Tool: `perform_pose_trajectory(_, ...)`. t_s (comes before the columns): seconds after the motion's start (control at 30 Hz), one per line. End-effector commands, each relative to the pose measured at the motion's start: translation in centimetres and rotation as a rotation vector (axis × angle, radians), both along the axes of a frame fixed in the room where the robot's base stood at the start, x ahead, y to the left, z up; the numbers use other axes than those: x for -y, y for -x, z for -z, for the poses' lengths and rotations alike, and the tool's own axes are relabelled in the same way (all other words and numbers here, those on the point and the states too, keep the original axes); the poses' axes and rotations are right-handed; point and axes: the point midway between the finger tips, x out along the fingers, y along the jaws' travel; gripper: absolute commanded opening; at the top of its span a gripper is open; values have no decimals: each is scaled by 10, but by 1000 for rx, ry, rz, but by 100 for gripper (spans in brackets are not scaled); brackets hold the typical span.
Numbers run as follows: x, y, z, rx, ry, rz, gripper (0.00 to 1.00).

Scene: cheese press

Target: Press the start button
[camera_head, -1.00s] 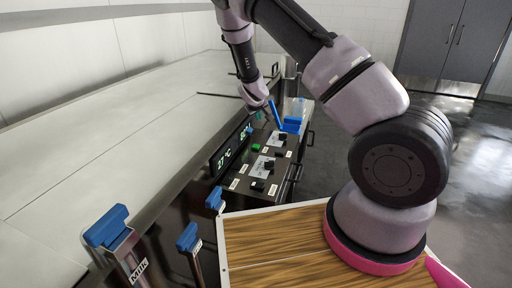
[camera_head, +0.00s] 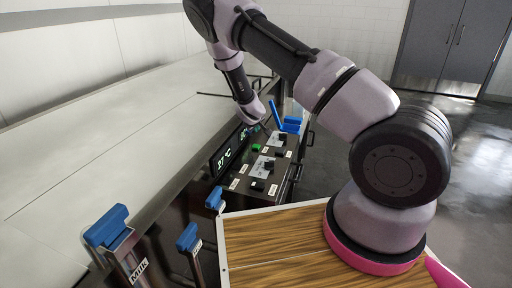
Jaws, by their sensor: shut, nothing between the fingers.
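A green button (camera_head: 256,146), the likeliest start button, sits on the dark control panel (camera_head: 233,197) among black knobs and small white labels; I cannot read the labels. My gripper (camera_head: 255,114) is at the far end of the panel, above and beyond the green button in the picture and apart from it. It is small and partly hidden by my wrist; it is shut and empty.
A lit display (camera_head: 223,160) is on the panel's left side. Blue levers (camera_head: 290,125) stand beyond the panel. Blue-handled taps (camera_head: 107,227), one labelled Milk, stand at the front left. A long metal vat cover (camera_head: 90,140) fills the left.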

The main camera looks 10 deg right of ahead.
Motion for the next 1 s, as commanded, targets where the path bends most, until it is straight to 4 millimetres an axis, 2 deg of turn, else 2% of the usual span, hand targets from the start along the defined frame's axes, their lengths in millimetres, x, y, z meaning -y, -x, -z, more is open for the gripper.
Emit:
perform_pose_trajectory(0.2,1,0,32,-1,2,1,0)
perform_pose_trajectory(0.4,1,0,50,-1,0,1,0)
perform_pose_trajectory(0.6,0,0,56,0,-1,1,0)
perform_pose_trajectory(1.0,0,0,56,0,-1,1,0)
